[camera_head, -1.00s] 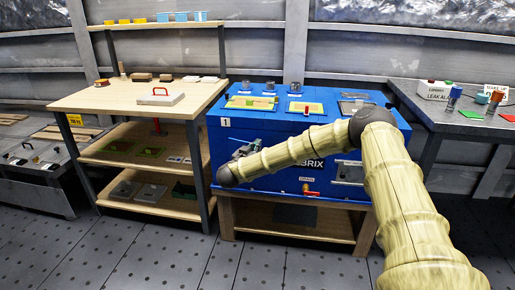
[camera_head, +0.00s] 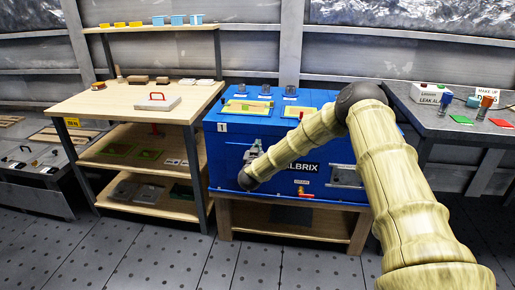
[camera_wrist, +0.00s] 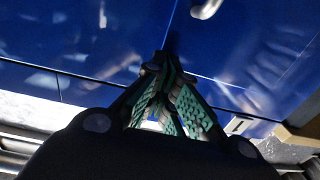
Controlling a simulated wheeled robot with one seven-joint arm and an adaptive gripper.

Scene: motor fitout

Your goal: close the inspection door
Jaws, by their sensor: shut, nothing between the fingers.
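The blue machine (camera_head: 229,176) stands on a wooden bench, with lettering ending in "LBRIX" on its front. I cannot clearly tell the inspection door's outline or how far it stands open; my arm covers part of the front. In the wrist view, blue panels (camera_wrist: 95,30) with dark seams fill the upper part, and a pale handle-like piece (camera_wrist: 205,8) shows at the top. My gripper (camera_head: 256,149) is in front of the machine's left front. In the wrist view my gripper (camera_wrist: 163,64) is shut and empty, its tips close to a seam; contact is unclear.
A wooden shelf table (camera_head: 100,108) with a red-handled grey lid (camera_head: 158,103) stands left of the machine. A grey table (camera_head: 425,110) with small coloured items stands at right. A grey fitting (camera_head: 345,175) is on the machine's front right. The foreground floor is clear.

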